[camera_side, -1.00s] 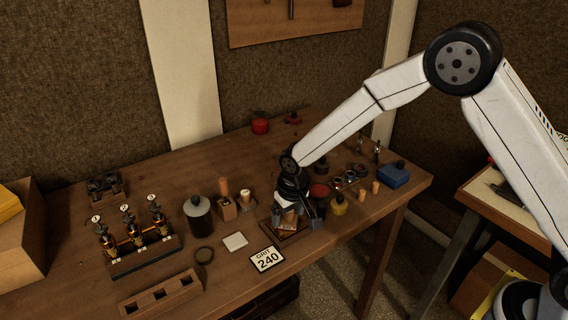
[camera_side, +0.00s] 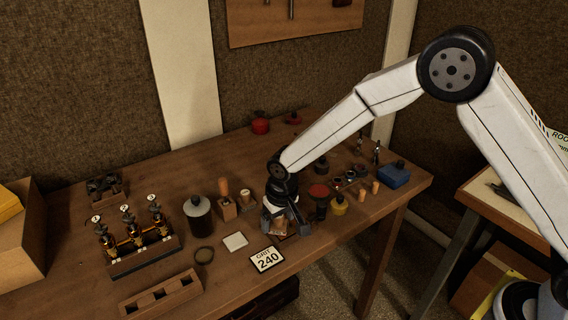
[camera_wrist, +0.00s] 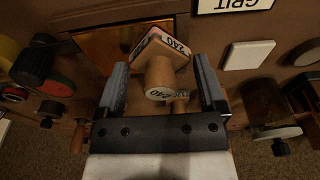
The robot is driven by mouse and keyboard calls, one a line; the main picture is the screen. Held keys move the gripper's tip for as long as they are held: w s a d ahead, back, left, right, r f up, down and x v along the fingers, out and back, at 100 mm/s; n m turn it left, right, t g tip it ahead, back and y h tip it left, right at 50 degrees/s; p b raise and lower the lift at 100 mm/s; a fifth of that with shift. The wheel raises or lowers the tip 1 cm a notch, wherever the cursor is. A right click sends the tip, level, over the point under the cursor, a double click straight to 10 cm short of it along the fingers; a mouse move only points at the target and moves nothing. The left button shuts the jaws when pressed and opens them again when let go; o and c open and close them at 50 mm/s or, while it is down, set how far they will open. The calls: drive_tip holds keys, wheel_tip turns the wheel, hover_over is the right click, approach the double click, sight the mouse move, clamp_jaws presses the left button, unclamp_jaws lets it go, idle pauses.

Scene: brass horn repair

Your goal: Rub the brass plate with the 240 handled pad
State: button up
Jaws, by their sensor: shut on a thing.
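The 240 handled pad (camera_wrist: 160,72) is between the fingers of my gripper (camera_wrist: 160,62) in the wrist view. Its wooden knob and a rim label both read 240. In the side view my gripper (camera_side: 279,225) is low over the work spot and shut on the pad (camera_side: 278,228), which is mostly hidden by the fingers. The brass plate (camera_wrist: 105,42) shows as a brownish sheet beside and beneath the pad in the wrist view. In the side view the gripper covers most of it. I cannot tell whether the pad's face touches the plate.
A GRIT 240 card (camera_side: 266,259) and a white square (camera_side: 235,241) lie in front and left. A dark jar (camera_side: 198,215) and wooden-handled tools (camera_side: 226,204) stand left. A red-topped pot (camera_side: 318,192), a yellow pot (camera_side: 338,204) and a blue box (camera_side: 394,175) are right.

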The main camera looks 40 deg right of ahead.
drive_tip(key=shift+a, duration=0.55)
drive_tip(key=shift+d, duration=3.5)
drive_tip(key=shift+a, duration=3.7)
drive_tip(key=shift+d+r, duration=0.1)
drive_tip(key=shift+r, duration=4)
drive_tip(key=shift+d, duration=0.1)
